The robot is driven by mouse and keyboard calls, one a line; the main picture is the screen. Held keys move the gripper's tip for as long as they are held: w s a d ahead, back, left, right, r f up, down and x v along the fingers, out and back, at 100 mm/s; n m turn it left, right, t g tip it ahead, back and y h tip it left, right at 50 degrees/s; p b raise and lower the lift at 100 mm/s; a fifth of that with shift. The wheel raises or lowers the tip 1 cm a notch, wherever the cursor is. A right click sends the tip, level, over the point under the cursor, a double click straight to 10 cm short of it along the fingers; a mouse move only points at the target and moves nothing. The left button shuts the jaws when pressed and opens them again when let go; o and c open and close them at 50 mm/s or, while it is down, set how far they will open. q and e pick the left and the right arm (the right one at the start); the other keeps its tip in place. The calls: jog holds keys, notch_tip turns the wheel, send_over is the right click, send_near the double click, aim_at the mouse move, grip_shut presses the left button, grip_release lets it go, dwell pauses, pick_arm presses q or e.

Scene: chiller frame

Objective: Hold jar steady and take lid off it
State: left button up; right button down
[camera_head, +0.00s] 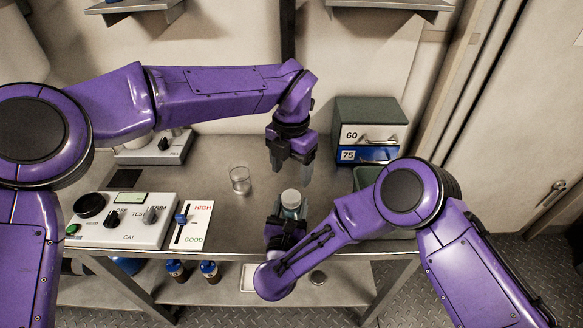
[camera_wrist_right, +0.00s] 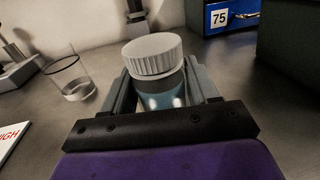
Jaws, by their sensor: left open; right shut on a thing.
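The jar (camera_head: 291,212) stands upright near the middle front of the metal table, with its pale ribbed lid (camera_head: 290,198) on top. In the right wrist view the jar (camera_wrist_right: 163,92) looks clear with bluish contents, and the lid (camera_wrist_right: 152,55) sits on it. My right gripper (camera_head: 287,222) is shut on the jar's body from the front, with one finger on each side. My left gripper (camera_head: 292,160) is open and empty, pointing down above and behind the jar, apart from the lid.
A control box (camera_head: 124,220) and a HIGH/GOOD slider panel (camera_head: 191,225) lie at the front left. A drawer unit (camera_head: 370,130) marked 60 and 75 stands at the back right. A green box (camera_head: 367,177) is partly hidden by my right arm.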

aim_at(291, 196)
pick_arm(q)
jog(key=m, duration=0.9)
jog(key=shift+m, duration=0.4)
jog(key=m, duration=0.5)
jog(key=shift+m, duration=0.4)
jog(key=m, duration=1.3)
jog(key=shift+f, duration=0.25)
notch_tip(291, 196, down, 8)
jog(key=shift+r, duration=0.25)
